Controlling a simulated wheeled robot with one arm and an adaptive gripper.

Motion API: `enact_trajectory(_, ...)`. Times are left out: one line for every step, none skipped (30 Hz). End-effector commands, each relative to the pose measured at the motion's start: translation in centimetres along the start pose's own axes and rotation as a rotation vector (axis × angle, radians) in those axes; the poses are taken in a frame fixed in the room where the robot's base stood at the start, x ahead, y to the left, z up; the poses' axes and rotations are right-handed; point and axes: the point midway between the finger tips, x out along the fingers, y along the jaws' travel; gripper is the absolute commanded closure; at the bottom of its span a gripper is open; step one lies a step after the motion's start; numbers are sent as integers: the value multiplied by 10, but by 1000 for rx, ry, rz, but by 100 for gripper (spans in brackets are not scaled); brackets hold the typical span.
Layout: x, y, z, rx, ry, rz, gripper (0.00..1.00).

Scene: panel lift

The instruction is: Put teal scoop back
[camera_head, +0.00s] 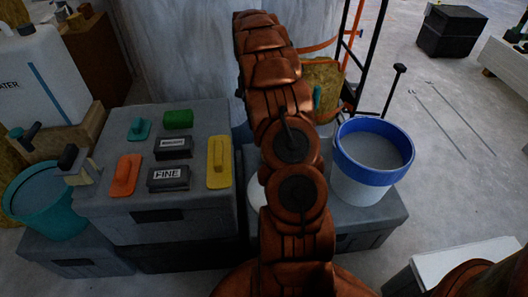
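A small teal hand tool (139,128) with a raised grip lies on top of the large grey box (210,205), at its back left. I cannot tell whether it is the scoop. Another teal-and-dark handled piece (24,134) shows above the teal bucket (45,205) at the left. A narrow teal bit (317,97) shows just right of my arm, partly hidden, in front of a yellowish block. My arm rises through the middle of the view and hides what is behind it. My gripper cannot be seen.
An orange float (124,175), a yellow float (218,162), a green block (178,119) and a dark block marked FINE (168,178) lie on the box. A white bucket with a blue rim (371,160) stands right of my arm. Floor at the right (440,150) is mostly open.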

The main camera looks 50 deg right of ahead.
Motion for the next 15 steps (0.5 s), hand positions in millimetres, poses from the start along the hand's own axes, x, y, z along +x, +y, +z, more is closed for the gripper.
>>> enact_trajectory(4,0,0,1,-1,0,100)
enact_trajectory(7,1,0,1,-1,0,100)
enact_trajectory(12,1,0,1,-1,0,100)
enact_trajectory(16,1,-1,2,0,0,100)
enact_trajectory(21,1,-1,2,0,0,100)
enact_trajectory(28,1,-1,2,0,0,100)
enact_trajectory(33,2,0,2,-1,1,100)
enact_trajectory(38,1,0,1,-2,2,100)
enact_trajectory(46,1,0,1,-3,2,100)
enact_trajectory(50,1,1,1,-3,2,100)
enact_trajectory(54,1,1,1,-3,2,100)
enact_trajectory(58,1,0,1,-2,1,100)
enact_trajectory(60,1,0,2,-1,0,100)
enact_trajectory(62,1,0,2,0,0,100)
enact_trajectory(64,1,0,2,0,0,100)
